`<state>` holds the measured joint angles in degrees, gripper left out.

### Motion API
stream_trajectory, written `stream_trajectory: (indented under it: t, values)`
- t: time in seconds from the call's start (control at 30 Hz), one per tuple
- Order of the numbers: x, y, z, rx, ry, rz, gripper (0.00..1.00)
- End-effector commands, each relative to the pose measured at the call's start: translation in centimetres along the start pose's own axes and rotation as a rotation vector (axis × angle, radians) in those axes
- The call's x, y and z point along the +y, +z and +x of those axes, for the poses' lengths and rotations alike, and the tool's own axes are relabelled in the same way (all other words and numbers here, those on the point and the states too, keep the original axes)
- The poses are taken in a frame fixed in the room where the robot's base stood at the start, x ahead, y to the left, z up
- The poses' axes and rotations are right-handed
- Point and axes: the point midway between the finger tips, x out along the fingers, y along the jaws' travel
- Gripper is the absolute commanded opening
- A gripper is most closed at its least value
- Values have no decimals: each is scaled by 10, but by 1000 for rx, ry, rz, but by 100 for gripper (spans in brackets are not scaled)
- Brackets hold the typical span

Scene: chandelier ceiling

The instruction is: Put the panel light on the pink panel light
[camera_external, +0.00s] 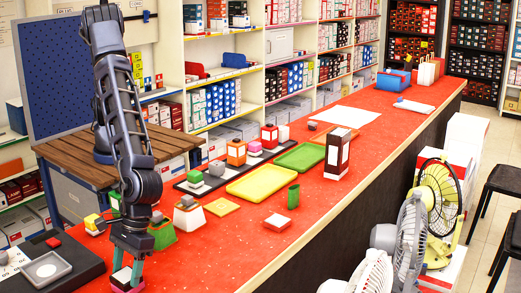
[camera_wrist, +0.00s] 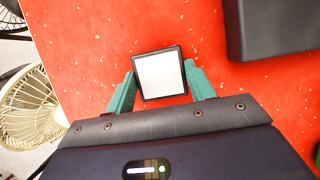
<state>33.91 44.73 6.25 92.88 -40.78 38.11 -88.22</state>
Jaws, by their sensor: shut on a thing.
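My gripper (camera_external: 127,275) is low over the red counter at the near left. Its teal fingers are shut on a small square panel light (camera_external: 121,277) with a white face and dark rim. In the wrist view the panel light (camera_wrist: 160,74) sits between the fingertips of my gripper (camera_wrist: 162,82), white face toward the camera. A pink edge (camera_external: 122,290) shows below it in the external view; I cannot tell whether this belongs to the held light or to a separate one. A pink block (camera_external: 254,149) stands farther back on a dark strip.
The red counter (camera_external: 245,235) holds a yellow-green tray (camera_external: 262,183), a green tray (camera_external: 300,157), a flat light with red sides (camera_external: 278,221) and a tall dark box (camera_external: 338,153). A black board (camera_external: 82,268) lies left of my gripper. Fans (camera_external: 437,205) stand beyond the right edge.

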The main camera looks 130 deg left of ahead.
Motion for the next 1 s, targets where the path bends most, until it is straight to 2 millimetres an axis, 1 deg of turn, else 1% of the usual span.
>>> stream_trajectory:
  t: [0.03,0.13,0.43,0.53,0.67,1.0]
  values:
    - [0,-1,1,0,0,0,56]
    - [0,0,1,0,0,0,75]
    - [0,0,0,0,0,0,76]
    - [0,1,-6,0,1,0,76]
    - [1,1,-22,-1,3,-1,76]
    - [0,2,-87,-2,2,0,76]
